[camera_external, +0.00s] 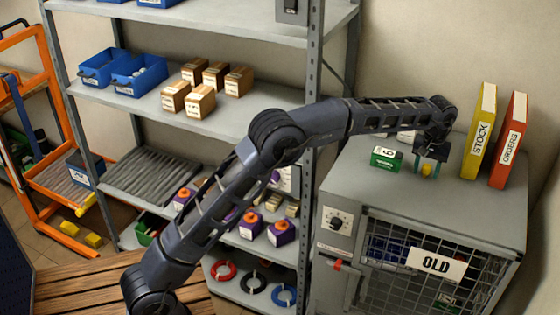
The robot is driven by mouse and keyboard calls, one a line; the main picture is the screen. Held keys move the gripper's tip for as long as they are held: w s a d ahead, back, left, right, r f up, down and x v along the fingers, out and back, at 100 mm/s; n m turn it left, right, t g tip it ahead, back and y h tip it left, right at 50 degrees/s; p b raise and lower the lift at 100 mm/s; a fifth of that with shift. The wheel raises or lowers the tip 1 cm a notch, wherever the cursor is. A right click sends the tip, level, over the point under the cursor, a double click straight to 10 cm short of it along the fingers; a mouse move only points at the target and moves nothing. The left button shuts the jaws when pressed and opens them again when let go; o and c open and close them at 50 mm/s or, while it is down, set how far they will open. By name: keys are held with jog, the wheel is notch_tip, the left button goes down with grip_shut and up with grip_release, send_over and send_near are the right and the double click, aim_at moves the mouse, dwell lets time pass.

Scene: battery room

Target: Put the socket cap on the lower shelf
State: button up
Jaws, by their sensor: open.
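My gripper (430,163) is open and points down over the top of the grey cabinet (375,200) at the right. The grey shelf rack (313,120) stands to the left. Its lower shelf (230,240) holds purple boxes with orange tops, and my arm hides part of it. Below that, a bottom level (232,291) holds red, black and blue rings.
A green box (386,158) stands just left of my gripper. Yellow (480,130) and red (509,140) binders stand upright to its right. Blue bins (139,74) and cardboard boxes (201,102) fill a higher shelf.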

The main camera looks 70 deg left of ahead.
aim_at(425, 166)
notch_tip(425, 166, up, 12)
jog(key=s+d+r+m+t, duration=0.1)
jog(key=s+d+r+m, duration=0.15)
jog(key=s+r, duration=0.75)
jog(key=s+d+f+m+t, duration=0.1)
jog(key=s+d+f+m, duration=0.1)
jog(key=s, duration=1.7)
jog(key=s+d+f+m+t, duration=0.1)
jog(key=s+d+f+m, duration=0.1)
jog(key=s, duration=1.7)
jog(key=shift+d+f, duration=0.35)
jog(key=shift+f, duration=0.25)
jog(key=shift+o, duration=0.5)
jog(key=s+f+m+t, duration=0.1)
jog(key=s+f+m, duration=0.1)
jog(key=s+f, duration=1)
jog(key=s, duration=0.4)
jog(key=shift+s+d+f+t, duration=0.2)
jog(key=shift+d+f+t, duration=0.1)
jog(key=shift+f, duration=0.05)
jog(key=shift+m, duration=0.25)
